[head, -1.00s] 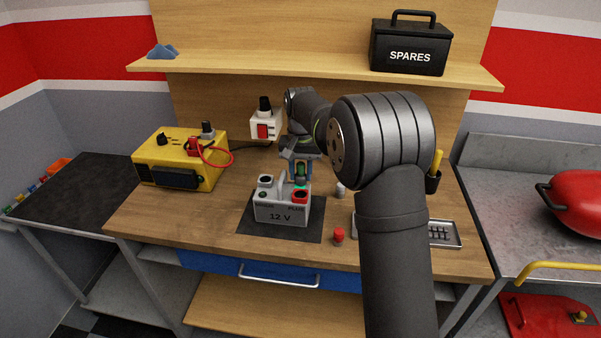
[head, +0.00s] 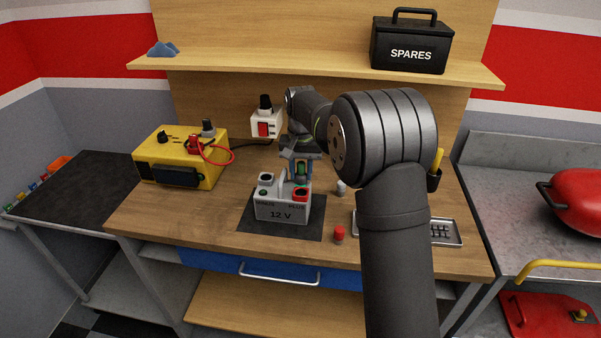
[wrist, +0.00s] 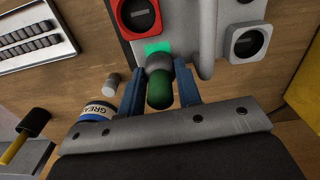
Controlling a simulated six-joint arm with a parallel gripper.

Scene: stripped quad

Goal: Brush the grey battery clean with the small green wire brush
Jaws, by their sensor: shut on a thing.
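The grey battery (head: 282,210), marked 12 V, stands on a dark mat in the middle of the bench. Its red-ringed plus terminal (head: 300,194) is at the right and its grey minus terminal (head: 265,179) at the left. In the wrist view the battery (wrist: 190,30) fills the top middle. My gripper (head: 301,168) is above the battery's back right part, with its blue fingers shut on the small green wire brush (wrist: 160,92). The brush points down at the battery beside a teal patch (wrist: 156,48); its bristles are hidden and contact cannot be told.
A yellow charger (head: 180,160) with a red lead stands at the left. A red cap (head: 339,234), a small pale cap (head: 341,187) and a metal tray (head: 446,233) lie to the right. A grease tin (wrist: 97,110) is near my gripper. The front bench edge is clear.

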